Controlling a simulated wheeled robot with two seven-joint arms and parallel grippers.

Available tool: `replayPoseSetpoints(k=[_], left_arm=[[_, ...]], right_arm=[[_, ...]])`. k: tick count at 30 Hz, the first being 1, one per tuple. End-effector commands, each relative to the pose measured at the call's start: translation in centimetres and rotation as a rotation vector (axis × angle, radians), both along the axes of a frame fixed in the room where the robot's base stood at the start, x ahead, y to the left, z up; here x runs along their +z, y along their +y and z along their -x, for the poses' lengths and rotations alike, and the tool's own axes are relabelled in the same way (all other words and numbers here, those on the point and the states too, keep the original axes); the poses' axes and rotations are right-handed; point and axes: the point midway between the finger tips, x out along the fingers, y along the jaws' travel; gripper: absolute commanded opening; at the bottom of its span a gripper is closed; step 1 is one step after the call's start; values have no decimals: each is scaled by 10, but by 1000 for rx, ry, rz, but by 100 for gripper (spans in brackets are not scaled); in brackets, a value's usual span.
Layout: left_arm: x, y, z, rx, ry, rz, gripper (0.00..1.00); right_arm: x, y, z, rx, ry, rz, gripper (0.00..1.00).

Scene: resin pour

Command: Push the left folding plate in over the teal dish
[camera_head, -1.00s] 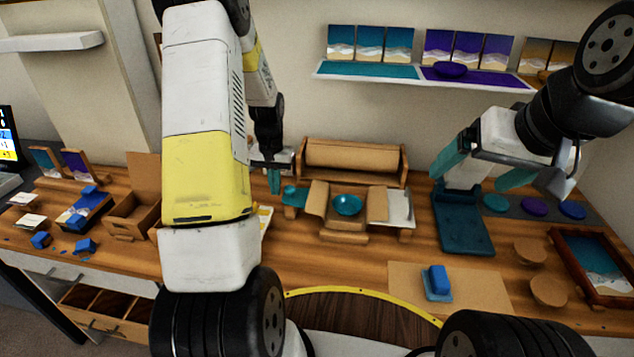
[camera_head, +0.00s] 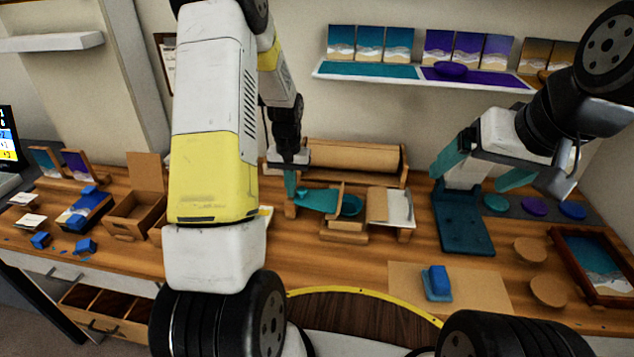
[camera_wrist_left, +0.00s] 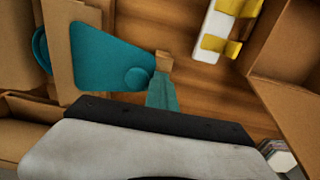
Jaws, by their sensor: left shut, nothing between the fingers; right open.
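The left folding plate (camera_head: 316,200) has a teal top and a brown upright edge on its right side. It reaches over the left part of the teal dish (camera_head: 352,206), whose right part still shows. My left gripper (camera_head: 290,194) is shut and empty, low at the plate's left end. In the left wrist view its teal fingertips (camera_wrist_left: 162,94) are close beside a round teal knob (camera_wrist_left: 138,77) on the plate (camera_wrist_left: 100,55); I cannot tell whether they touch. A sliver of the dish (camera_wrist_left: 40,48) shows beyond the brown edge. My right gripper (camera_head: 483,172) is open and empty above a dark teal stand.
The right folding plate (camera_head: 378,204) stands to the dish's right. A cardboard roll holder (camera_head: 352,157) is behind. An open wooden box (camera_head: 135,212) is to the left, and the dark teal stand (camera_head: 463,226) to the right.

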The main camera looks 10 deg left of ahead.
Motion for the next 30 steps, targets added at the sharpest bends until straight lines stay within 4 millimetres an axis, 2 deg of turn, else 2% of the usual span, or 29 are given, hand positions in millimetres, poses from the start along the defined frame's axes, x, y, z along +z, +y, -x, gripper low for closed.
replayPoseSetpoints(k=[17, 26, 30], left_arm=[[-1, -37, -2, -2, 2, 1, 0], [-1, -34, -1, 0, 2, 1, 0], [-1, -26, -1, 1, 2, 1, 0]], right_arm=[[0, 0, 0, 0, 0, 0, 91], [0, 0, 0, 0, 0, 0, 91], [0, 0, 0, 0, 0, 0, 91]])
